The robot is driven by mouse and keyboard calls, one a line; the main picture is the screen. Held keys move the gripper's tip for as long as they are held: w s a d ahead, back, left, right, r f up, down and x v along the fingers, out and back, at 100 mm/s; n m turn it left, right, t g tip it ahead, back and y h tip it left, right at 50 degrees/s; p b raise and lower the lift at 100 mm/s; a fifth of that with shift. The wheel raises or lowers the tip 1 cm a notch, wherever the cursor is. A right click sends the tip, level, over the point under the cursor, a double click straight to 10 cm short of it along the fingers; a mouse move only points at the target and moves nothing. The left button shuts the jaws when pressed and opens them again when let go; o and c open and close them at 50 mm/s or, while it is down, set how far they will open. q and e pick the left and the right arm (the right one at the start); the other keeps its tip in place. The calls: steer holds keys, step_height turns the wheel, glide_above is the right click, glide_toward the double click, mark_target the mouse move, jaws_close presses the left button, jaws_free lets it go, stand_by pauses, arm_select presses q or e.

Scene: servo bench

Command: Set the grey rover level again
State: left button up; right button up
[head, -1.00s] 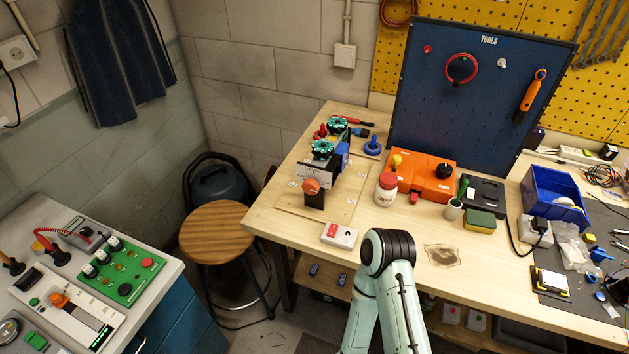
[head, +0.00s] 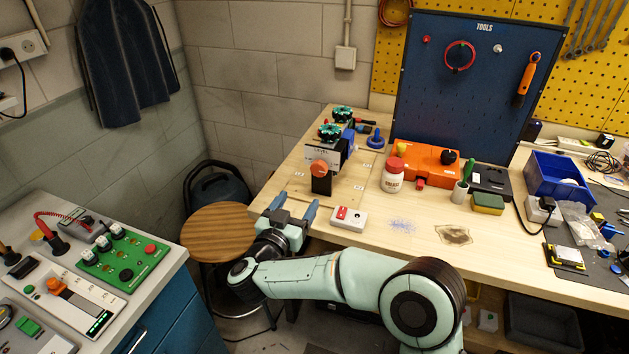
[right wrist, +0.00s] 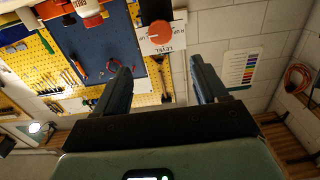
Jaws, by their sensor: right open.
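At the left end of the wooden bench stands a black post (head: 322,186) with an orange knob (head: 319,168) and a white plate (head: 323,149) with lettering that looks like "LEVEL". The knob (right wrist: 160,32) and plate (right wrist: 165,46) also show upside down in the right wrist view. Teal wheel-like parts (head: 330,132) show behind the plate. I cannot make out a grey rover body or its tilt. My right gripper (head: 293,209) is open and empty at the bench's front left edge, in front of the post; its fingers also show in the right wrist view (right wrist: 161,68). My left gripper is out of view.
A white box with a red switch (head: 349,218) lies close right of my right gripper. A white jar (head: 393,175) and an orange box (head: 428,161) stand farther right. A wooden stool (head: 217,229) is left of the bench. The front middle of the bench is mostly clear.

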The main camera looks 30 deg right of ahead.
mark_target(318, 169)
steer(key=p+x, duration=0.1)
steer(key=x, duration=1.2)
steer(key=shift+a, duration=0.1)
jaws_close()
steer(key=shift+p, duration=0.3)
